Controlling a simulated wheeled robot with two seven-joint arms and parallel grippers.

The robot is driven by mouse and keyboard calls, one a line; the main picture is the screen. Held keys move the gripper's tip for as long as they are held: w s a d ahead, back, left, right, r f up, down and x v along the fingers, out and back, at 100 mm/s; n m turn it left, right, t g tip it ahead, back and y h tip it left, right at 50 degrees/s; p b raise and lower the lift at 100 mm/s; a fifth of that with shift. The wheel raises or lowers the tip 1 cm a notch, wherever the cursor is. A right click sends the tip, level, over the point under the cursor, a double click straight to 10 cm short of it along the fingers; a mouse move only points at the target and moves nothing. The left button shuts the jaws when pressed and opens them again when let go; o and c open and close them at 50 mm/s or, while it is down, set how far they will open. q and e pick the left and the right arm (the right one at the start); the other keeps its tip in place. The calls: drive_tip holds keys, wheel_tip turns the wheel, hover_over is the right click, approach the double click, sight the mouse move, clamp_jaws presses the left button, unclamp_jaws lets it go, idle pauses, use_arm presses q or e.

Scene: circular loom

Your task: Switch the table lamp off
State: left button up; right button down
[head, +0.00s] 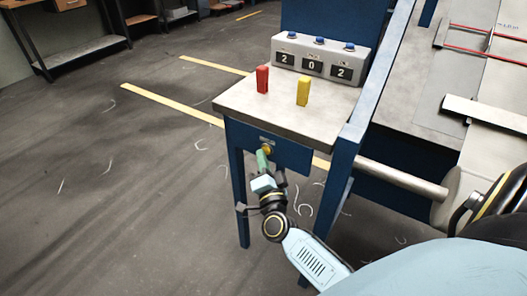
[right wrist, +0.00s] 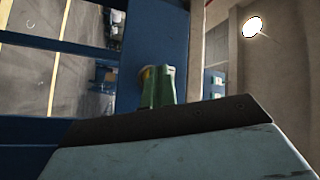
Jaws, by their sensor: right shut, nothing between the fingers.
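A small steel-topped blue table (head: 235,104) stands in the middle of the head view. On its blue front panel is a round yellow knob or button (head: 267,148) under a small label. My right gripper (head: 263,158) points up at it, with its green fingertips together, empty, and right by the yellow part. I cannot tell whether they touch. In the right wrist view the green fingers (right wrist: 158,88) partly hide a yellow bit (right wrist: 147,73) against the blue panel. No table lamp with a shade is seen, and I cannot tell whether anything is lit. My left gripper is out of view.
A red block (head: 262,79) and a yellow block (head: 303,91) stand on the tabletop. Behind them is a grey counter box (head: 318,62) with blue buttons, reading 2 0 2. Blue frame, roller and loom parts crowd the right.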

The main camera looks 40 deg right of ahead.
drive_tip(key=shift+d+r, duration=0.1)
drive_tip(key=s+a+p, duration=0.1)
drive_tip(key=s+a, duration=0.1)
drive_tip(key=a, duration=0.3)
drive_tip(key=shift+s+a, duration=0.2)
drive_tip(key=shift+a, duration=0.15)
drive_tip(key=shift+f, duration=0.2)
